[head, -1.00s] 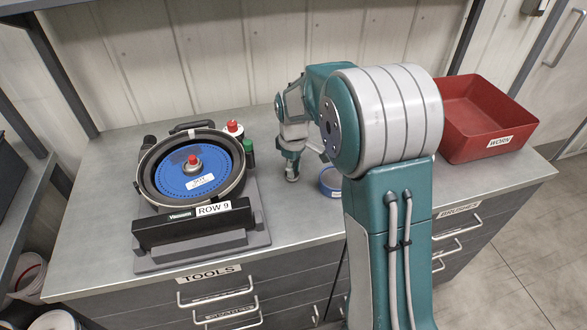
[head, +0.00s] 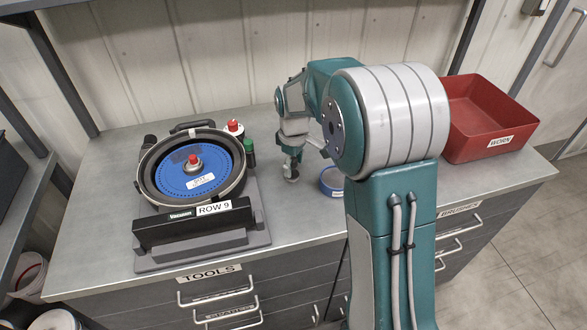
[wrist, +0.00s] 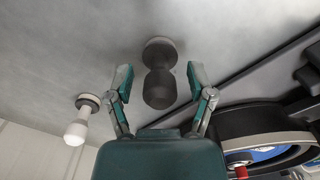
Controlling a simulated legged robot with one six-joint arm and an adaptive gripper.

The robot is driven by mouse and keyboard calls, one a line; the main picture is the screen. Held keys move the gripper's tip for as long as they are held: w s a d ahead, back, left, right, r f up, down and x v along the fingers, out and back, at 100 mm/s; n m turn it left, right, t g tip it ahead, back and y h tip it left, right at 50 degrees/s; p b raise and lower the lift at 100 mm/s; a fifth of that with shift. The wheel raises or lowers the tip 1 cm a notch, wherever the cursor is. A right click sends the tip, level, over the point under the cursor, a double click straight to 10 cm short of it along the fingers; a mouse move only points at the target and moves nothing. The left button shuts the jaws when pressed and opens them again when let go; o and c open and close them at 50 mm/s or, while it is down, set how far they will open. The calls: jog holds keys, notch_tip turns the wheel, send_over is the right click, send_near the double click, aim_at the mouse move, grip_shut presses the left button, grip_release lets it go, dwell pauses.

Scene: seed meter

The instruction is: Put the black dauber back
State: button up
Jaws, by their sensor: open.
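The black dauber (wrist: 160,88), a dark dumbbell-shaped piece with a pale round end, shows in the middle of the wrist view. My gripper (wrist: 158,78) is open, with one finger on each side of the dauber and a visible gap to each. In the head view my gripper (head: 291,160) is low over the worktop, right of the seed meter. A small grey round end (head: 291,175) shows below it there; most of the dauber is hidden. The seed meter (head: 193,172), with its blue disc, sits on a grey base at left.
A white-knobbed piece (wrist: 78,128) stands left of the dauber in the wrist view. A blue ring (head: 331,181) lies right of my gripper. A red WORN bin (head: 488,122) is at right. A black ROW 9 block (head: 190,223) fronts the meter. Red-capped and green-capped containers stand behind it.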

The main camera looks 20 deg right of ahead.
aim_at(293, 159)
notch_tip(293, 159, up, 10)
jog(key=shift+f, duration=0.2)
jog(key=shift+s+r, duration=0.1)
jog(key=shift+r, duration=0.35)
jog(key=s+r+m+t, duration=0.1)
jog(key=s+r+m, duration=0.15)
jog(key=s, duration=0.35)
jog(key=s+r+m+t, duration=0.2)
jog(key=s+r, duration=0.2)
jog(key=s, duration=0.3)
jog(key=s+f+m+t, duration=0.2)
jog(key=s+m, duration=0.2)
jog(key=s, duration=0.9)
jog(key=shift+s+a+t, duration=0.15)
jog(key=shift+s+t, duration=0.15)
jog(key=shift+s, duration=0.05)
jog(key=shift+m, duration=0.25)
